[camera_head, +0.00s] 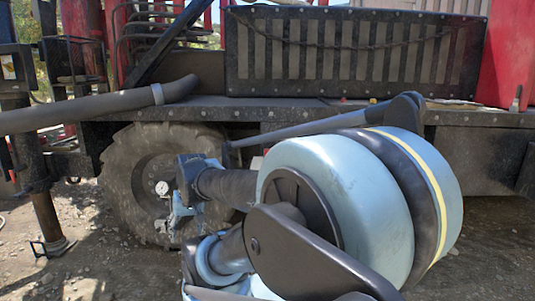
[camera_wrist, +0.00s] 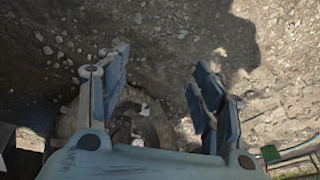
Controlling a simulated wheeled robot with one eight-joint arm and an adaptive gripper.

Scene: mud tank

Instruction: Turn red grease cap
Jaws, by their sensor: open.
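I cannot pick out a red grease cap for certain in either view. In the wrist view my gripper (camera_wrist: 160,78) is open, its two blue-grey fingers spread wide with nothing between the tips. Behind the fingers, low in the wrist view, is a dusty round shape with a small pale spot, partly hidden by the gripper; it looks like the wheel. In the head view the wheel (camera_head: 122,180) with its large tyre stands under the vehicle's dark deck. My arm hides the wheel's right side.
The vehicle's deck edge (camera_head: 200,108) runs across above the wheel. A thick dark hose (camera_head: 90,108) crosses at the left, above a support leg (camera_head: 46,222). A slatted dark panel (camera_head: 340,50) stands behind the deck. Stony ground (camera_head: 75,270) is open at the lower left.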

